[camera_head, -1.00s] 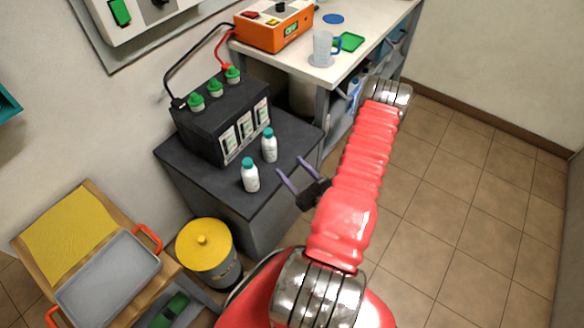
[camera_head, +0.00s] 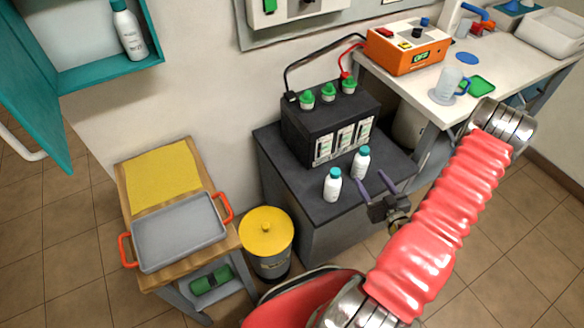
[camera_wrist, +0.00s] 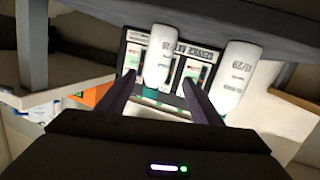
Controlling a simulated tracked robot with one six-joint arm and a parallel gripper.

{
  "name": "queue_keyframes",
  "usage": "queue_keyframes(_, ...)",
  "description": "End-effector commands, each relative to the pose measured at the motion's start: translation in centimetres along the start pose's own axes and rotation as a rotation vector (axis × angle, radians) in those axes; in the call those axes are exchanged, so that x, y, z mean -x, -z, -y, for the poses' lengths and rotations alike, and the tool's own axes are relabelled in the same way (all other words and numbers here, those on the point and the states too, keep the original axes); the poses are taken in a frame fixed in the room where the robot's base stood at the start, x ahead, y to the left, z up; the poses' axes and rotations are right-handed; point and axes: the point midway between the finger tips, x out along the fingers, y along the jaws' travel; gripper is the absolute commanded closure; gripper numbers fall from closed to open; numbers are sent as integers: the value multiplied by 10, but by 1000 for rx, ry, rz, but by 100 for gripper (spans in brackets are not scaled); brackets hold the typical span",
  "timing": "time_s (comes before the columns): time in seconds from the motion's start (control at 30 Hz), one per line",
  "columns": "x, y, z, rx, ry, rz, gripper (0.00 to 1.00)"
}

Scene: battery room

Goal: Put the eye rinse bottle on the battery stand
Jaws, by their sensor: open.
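Two white bottles with teal caps stand upright on the dark grey battery stand (camera_head: 300,207), in front of the black battery: a left bottle (camera_head: 332,185) and a right bottle (camera_head: 361,163). A similar bottle (camera_head: 128,30) stands in the teal wall cabinet at upper left. Their labels are too small to read in the head view. My gripper (camera_head: 371,177) is open and empty above the stand's right front part, close to the right bottle. In the upside-down wrist view, one bottle (camera_wrist: 158,58) appears between my open fingers, and the other (camera_wrist: 235,75) beyond one finger.
The black battery (camera_head: 327,125) with green caps and cables fills the stand's back. A yellow-lidded bin (camera_head: 266,228) stands left of it. A wooden cart with a grey tray (camera_head: 178,232) is further left. An orange charger (camera_head: 405,50) and a mug (camera_head: 447,82) are on the white bench.

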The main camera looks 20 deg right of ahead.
Motion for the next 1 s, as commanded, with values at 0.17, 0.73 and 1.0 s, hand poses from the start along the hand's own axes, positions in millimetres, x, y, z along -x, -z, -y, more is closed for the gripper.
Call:
queue_keyframes(0.17, -28, 25, -2, 81, 33, 99, 40)
queue_keyframes(0.73, -72, 97, 4, 225, 39, 323, 40)
queue_keyframes(1.0, -82, 148, 17, 272, 15, 421, 40)
